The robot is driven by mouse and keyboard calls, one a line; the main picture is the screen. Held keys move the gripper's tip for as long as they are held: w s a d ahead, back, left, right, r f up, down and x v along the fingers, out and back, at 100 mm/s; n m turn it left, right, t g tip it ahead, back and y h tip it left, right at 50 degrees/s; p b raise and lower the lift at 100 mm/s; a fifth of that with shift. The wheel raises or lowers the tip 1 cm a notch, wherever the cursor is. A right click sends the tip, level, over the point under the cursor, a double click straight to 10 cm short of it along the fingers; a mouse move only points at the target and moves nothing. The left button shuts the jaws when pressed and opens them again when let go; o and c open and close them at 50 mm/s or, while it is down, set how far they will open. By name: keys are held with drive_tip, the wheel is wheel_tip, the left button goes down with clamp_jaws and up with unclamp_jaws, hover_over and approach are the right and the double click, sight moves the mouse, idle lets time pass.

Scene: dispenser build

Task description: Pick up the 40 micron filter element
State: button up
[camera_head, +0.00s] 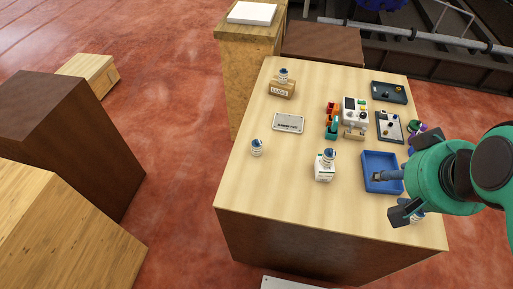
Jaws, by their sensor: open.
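Several small white cylinders with blue tops look like filter elements, but their labels are too small to read, so I cannot tell which is the 40 micron one. One cylinder (257,148) stands alone at the table's left. Another cylinder (284,74) is at the cardboard box at the back, and a third cylinder (328,156) is at a white box. A partly hidden white and blue item (418,217) is beside my gripper at the front right. My gripper (392,195) is open, at the blue tray's front right; the arm hides part of this area.
The light wood table (270,190) has free room at its left and front. A blue tray (369,183), white box (323,174), cardboard box (281,88), label plate (289,123), grey device (355,111) and dark tray (389,92) stand on it.

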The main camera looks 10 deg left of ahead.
drive_tip(key=shift+w+r, duration=0.1)
drive_tip(key=w+a+f+m+g+p, duration=0.1)
drive_tip(key=w+a+f+g+p, duration=0.15)
drive_tip(key=w+a, duration=1.35)
drive_tip(key=w+a+f+g+p, duration=0.1)
drive_tip(key=w+a+f, duration=0.4)
drive_tip(key=a+f, duration=0.3)
drive_tip(key=w+a+f+m+g+p, duration=0.1)
drive_tip(key=w+a+f+g+p, duration=0.1)
drive_tip(key=w+a+f, duration=0.3)
drive_tip(key=a+f, duration=0.3)
drive_tip(key=a, duration=0.3)
drive_tip(key=shift+w, duration=0.3)
